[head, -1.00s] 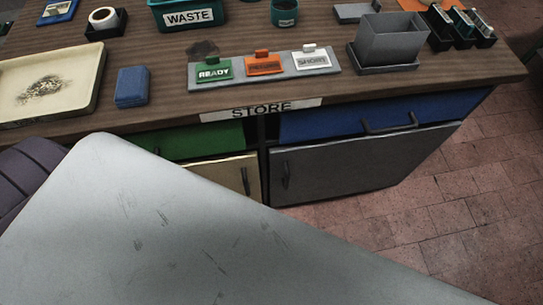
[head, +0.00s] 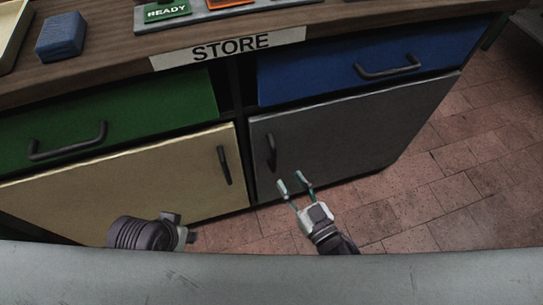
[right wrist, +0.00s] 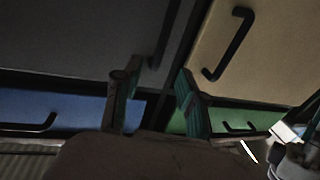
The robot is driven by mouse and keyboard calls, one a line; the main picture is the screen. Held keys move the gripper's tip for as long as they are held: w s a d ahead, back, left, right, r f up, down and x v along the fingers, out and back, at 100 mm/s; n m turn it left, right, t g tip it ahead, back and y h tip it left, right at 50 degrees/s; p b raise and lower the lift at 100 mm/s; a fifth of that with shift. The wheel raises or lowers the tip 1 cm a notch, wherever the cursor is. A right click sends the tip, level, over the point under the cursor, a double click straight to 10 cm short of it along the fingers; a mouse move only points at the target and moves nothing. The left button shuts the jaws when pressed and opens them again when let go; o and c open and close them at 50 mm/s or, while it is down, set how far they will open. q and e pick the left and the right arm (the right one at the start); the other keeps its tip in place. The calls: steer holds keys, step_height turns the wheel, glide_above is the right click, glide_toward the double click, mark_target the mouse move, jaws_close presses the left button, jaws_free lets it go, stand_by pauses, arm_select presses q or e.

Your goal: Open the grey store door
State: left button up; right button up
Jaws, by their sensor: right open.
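The grey store door (head: 340,140) is shut, under the blue drawer on the right of the cabinet. Its dark upright handle (head: 271,152) is near the door's left edge. My right gripper (head: 290,180) is open and empty, its fingertips just below and right of that handle in the head view. In the right wrist view the grey door (right wrist: 70,40) fills the upper left, and its handle (right wrist: 165,35) shows beyond the gap between the open fingers (right wrist: 155,95), apart from them. My left gripper (head: 184,232) is low in front of the cream door; its fingers are not clear.
The cream door (head: 130,175) with its own handle (head: 224,165) is left of the grey one. Above are the green drawer (head: 110,115) and blue drawer (head: 370,65), both shut with protruding handles. A STORE label (head: 230,47) marks the worktop edge. Tiled floor (head: 440,190) is clear at right.

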mark_target(275, 158)
steer(key=b+x, duration=0.1)
steer(key=x, duration=0.9)
steer(key=shift+f, duration=0.1)
jaws_close()
